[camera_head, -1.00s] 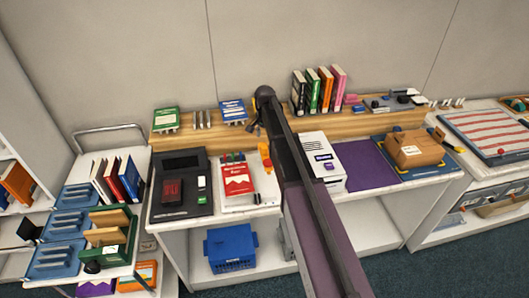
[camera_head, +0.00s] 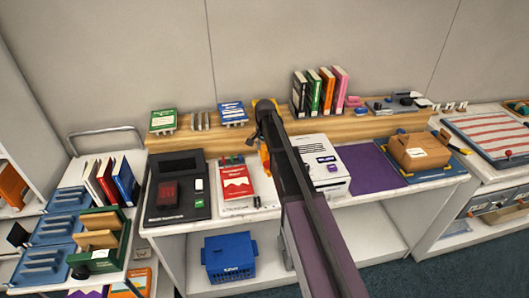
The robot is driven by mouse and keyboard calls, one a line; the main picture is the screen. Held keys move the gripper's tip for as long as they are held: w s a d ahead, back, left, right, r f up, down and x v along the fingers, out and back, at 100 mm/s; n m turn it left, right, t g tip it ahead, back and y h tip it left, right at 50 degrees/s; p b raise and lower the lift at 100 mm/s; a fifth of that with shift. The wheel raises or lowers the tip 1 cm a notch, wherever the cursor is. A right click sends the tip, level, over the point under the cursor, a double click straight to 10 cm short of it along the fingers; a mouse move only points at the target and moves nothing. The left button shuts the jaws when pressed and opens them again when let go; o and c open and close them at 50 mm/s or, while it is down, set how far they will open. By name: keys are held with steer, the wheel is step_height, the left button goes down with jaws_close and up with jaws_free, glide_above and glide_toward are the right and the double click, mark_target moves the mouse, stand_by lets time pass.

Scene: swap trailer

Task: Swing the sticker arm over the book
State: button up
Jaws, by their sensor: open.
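A red book (camera_head: 236,181) with a white label lies flat on a white stand (camera_head: 250,204) on the middle counter. An orange-yellow piece (camera_head: 264,158), which looks like the sticker arm, stands at the stand's right rear, off the book and partly hidden by my arm. My gripper (camera_head: 256,135) shows only as a small dark shape at the far end of my arm, just behind the orange piece. Its fingers are hard to make out; it appears open and empty. I cannot tell whether it touches the orange piece.
A black device (camera_head: 158,215) sits left of the stand. A wooden shelf (camera_head: 190,140) with books runs behind. A blue basket (camera_head: 229,270) is below.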

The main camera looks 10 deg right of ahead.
steer(key=shift+c, duration=0.2)
jaws_close()
steer(key=shift+a, duration=0.15)
steer(key=shift+d, duration=0.25)
